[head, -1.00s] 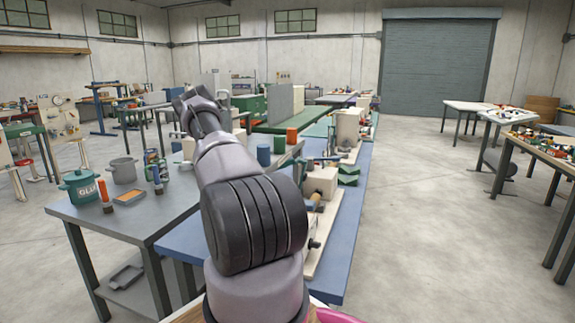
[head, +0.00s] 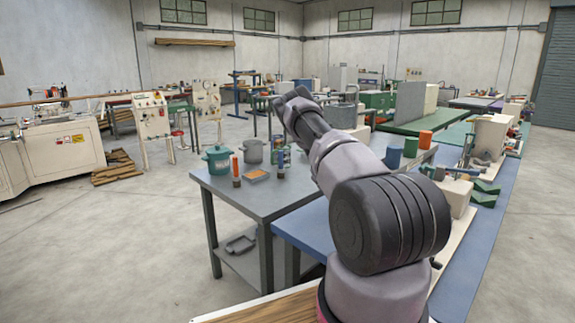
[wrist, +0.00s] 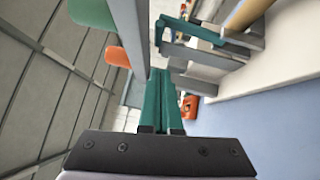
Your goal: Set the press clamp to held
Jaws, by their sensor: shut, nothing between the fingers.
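My gripper (wrist: 162,76) shows in the wrist view with its two teal fingers side by side, shut and empty. In the head view my arm hides the fingers. A grey metal bracket with teal bars (wrist: 200,50) stands just beyond and right of the fingertips in the wrist view. It may be part of the press clamp, but I cannot tell, nor which position the clamp is in. In the head view, small fixtures with a lever (head: 432,173) stand on the blue bench (head: 478,240), partly behind my arm. I cannot single out the clamp there.
A grey table (head: 255,200) left of the bench holds a teal glue pot (head: 218,160), a grey pot (head: 253,152) and bottles. An orange cylinder (head: 425,139) and a blue cylinder (head: 393,157) stand behind my arm.

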